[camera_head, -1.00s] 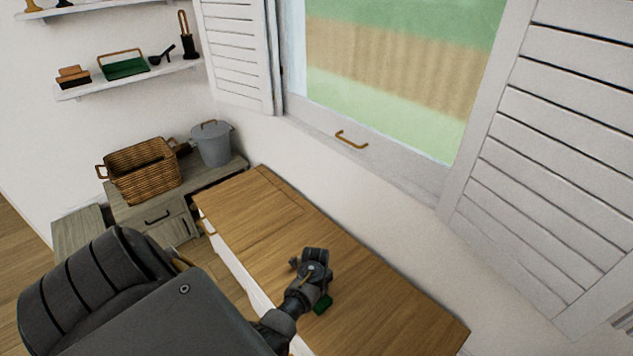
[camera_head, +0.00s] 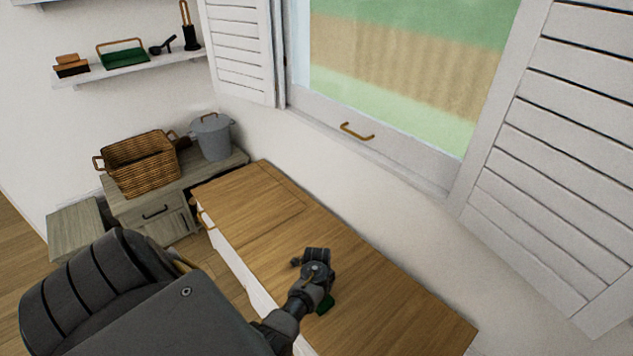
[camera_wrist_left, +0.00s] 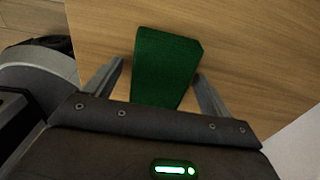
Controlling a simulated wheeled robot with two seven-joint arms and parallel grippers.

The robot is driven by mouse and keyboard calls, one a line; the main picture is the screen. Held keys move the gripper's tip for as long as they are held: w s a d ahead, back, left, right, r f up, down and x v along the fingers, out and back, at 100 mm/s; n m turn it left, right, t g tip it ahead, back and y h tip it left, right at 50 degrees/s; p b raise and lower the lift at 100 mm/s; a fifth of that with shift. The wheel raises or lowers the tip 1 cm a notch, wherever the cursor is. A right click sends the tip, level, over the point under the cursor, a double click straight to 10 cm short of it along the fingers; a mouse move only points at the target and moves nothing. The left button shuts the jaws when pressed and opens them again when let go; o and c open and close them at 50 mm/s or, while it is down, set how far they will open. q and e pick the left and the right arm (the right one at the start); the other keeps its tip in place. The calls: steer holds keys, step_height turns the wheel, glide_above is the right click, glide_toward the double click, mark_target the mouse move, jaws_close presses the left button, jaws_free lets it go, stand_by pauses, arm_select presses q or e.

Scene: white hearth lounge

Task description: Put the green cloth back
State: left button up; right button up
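The green cloth (camera_wrist_left: 165,65) is a dark green, roughly four-sided piece on the wooden top in the left wrist view. A small part of the cloth (camera_head: 325,304) shows in the head view, mostly hidden behind my left wrist. My left gripper (camera_wrist_left: 160,70) is open, with one finger on each side of the cloth. A gap shows between the left finger and the cloth; the right finger is very close to its edge, and I cannot tell if they touch. My right gripper is not in view.
The wooden-topped cabinet (camera_head: 385,300) stands under the window. A wicker basket (camera_head: 140,165) and a grey lidded bin (camera_head: 212,138) stand on a low grey cabinet (camera_head: 190,193). A wall shelf (camera_head: 135,67) holds a green tray (camera_head: 123,56) and brushes. Most of the wooden top is clear.

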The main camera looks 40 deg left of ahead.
arm_select(q)
steer(key=shift+f, duration=0.45)
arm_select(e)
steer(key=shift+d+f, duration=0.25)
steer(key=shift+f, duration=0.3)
arm_select(q)
step_height(320, 180, up, 13)
steer(key=p, duration=0.3)
steer(key=shift+d, duration=0.25)
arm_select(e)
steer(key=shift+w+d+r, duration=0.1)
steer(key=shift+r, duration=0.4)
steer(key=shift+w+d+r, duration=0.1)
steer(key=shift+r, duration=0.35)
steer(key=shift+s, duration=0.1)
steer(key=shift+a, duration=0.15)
